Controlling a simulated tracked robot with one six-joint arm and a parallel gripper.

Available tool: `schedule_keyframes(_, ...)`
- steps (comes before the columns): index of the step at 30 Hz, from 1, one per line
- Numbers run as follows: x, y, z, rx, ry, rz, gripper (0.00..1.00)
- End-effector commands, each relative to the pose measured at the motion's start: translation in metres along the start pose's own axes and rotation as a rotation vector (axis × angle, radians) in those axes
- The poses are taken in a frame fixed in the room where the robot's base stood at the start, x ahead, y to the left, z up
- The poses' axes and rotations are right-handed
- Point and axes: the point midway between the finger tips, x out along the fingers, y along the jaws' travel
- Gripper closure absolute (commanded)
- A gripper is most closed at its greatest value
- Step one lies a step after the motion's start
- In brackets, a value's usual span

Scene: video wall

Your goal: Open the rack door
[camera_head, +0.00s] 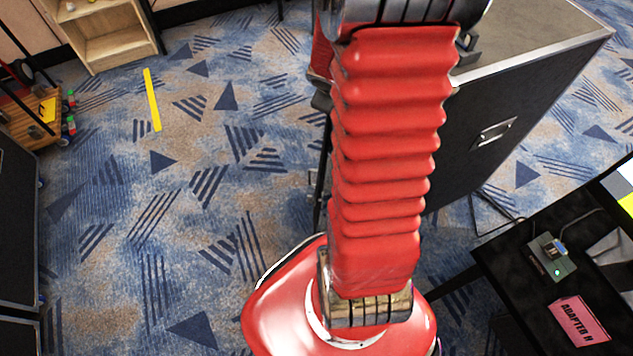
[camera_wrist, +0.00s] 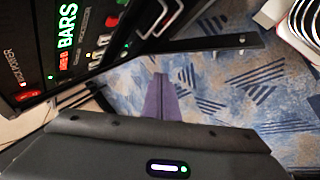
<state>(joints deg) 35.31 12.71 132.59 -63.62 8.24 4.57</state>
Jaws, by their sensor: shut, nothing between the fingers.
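In the wrist view, a dark equipment rack (camera_wrist: 28,50) fills the upper left. Its front carries a green lit "BARS" sign, red digits and small coloured lights. A dark flat bar (camera_wrist: 212,44) runs rightward from beside the rack front; I cannot tell whether it belongs to the door. The door's outline and handle are not clear. My gripper (camera_wrist: 160,82) shows as two purplish fingers together, shut and empty, pointing to the carpet right of the rack front. Its dark body, with a lit indicator, fills the bottom. The gripper is hidden in the head view.
In the head view, a black case (camera_head: 520,100) with a metal handle stands at the right, partly behind my red arm. A black table (camera_head: 530,290) with a small device and pink sign is at lower right. A wooden shelf (camera_head: 110,45) stands upper left. Patterned carpet is open at left.

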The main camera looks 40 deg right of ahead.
Motion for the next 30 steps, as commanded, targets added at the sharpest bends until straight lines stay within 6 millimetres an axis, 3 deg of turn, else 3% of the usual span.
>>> schedule_keyframes(1, 0.016, -0.004, 0.010, -0.017, -0.004, -0.022, 1.00)
schedule_keyframes(8, 0.075, -0.030, 0.045, -0.099, 0.024, -0.130, 1.00)
schedule_keyframes(15, 0.127, -0.077, 0.085, -0.169, 0.082, -0.274, 1.00)
schedule_keyframes(24, 0.167, -0.160, 0.134, -0.213, 0.197, -0.489, 1.00)
schedule_keyframes(30, 0.174, -0.201, 0.152, -0.222, 0.263, -0.587, 1.00)
